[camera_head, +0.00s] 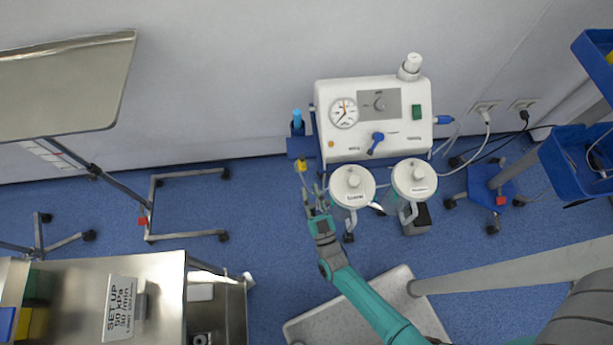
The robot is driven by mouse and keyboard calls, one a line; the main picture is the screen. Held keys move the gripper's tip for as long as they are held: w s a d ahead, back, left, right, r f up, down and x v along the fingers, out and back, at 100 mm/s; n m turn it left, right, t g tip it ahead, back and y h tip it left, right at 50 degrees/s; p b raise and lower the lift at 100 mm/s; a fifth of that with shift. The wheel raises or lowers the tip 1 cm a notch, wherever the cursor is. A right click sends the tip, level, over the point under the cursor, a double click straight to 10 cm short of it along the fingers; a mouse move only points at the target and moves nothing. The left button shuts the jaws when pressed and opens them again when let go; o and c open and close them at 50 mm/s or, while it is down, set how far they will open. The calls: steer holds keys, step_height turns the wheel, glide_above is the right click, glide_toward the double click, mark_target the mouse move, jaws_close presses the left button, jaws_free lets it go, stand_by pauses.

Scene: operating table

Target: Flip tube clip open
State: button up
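A small yellow piece (301,166), which looks like the tube clip, sits just below the blue bracket at the left side of the white suction unit (350,151). It is too small to tell whether the clip is open or shut. My gripper (313,188) reaches up from below, with its fingertips just below and right of the yellow piece. Its two thin fingers look spread apart, with nothing visible between them. I cannot tell whether a finger touches the clip.
Two white-lidded canisters (353,186) (414,178) hang below the unit, close to the right of my gripper. A light-blue tube-like item (297,118) stands in a holder above the clip. A steel cart (150,285) stands lower left. Blue floor (265,210) is clear left of my gripper.

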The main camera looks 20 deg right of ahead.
steer(key=v, duration=0.5)
stand_by(0.6)
